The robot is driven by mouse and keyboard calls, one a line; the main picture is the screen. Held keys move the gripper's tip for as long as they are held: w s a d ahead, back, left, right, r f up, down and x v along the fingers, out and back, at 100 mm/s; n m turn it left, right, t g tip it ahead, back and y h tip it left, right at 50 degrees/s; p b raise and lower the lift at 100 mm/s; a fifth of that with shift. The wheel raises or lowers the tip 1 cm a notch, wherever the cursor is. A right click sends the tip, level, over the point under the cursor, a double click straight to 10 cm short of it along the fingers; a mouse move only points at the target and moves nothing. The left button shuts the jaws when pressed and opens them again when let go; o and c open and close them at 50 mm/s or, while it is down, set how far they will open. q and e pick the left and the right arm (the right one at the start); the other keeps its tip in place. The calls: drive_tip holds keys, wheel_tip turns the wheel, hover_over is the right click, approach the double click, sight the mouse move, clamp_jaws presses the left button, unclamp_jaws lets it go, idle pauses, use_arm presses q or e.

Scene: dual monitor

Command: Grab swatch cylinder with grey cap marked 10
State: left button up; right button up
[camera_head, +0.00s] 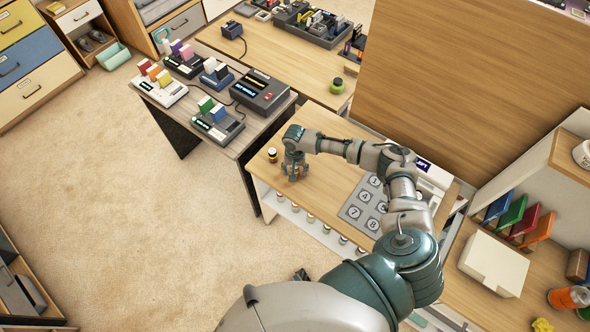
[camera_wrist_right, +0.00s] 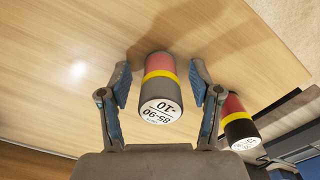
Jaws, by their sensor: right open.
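In the right wrist view a swatch cylinder with a grey cap (camera_wrist_right: 160,108) has a red body and a yellow band. Its white label reads 85-90 and -10. It is between the two blue-padded fingers of my open right gripper (camera_wrist_right: 163,88), with a gap on each side. A second cylinder with a black cap (camera_wrist_right: 238,128) stands to the right, outside the fingers. In the head view my right gripper (camera_head: 295,172) points down at the wooden table, largely hiding the grey-capped cylinder. The black-capped cylinder (camera_head: 272,155) is just left of it. My left gripper is not visible.
A grey numbered board (camera_head: 363,205) lies right of the gripper on the wooden table (camera_head: 325,185). Several white-topped cylinders (camera_head: 310,218) line a shelf below the front edge. A side table (camera_head: 205,135) with devices and coloured blocks is at the left.

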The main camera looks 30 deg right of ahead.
drive_tip(key=c, duration=1.2)
drive_tip(key=shift+r, duration=0.15)
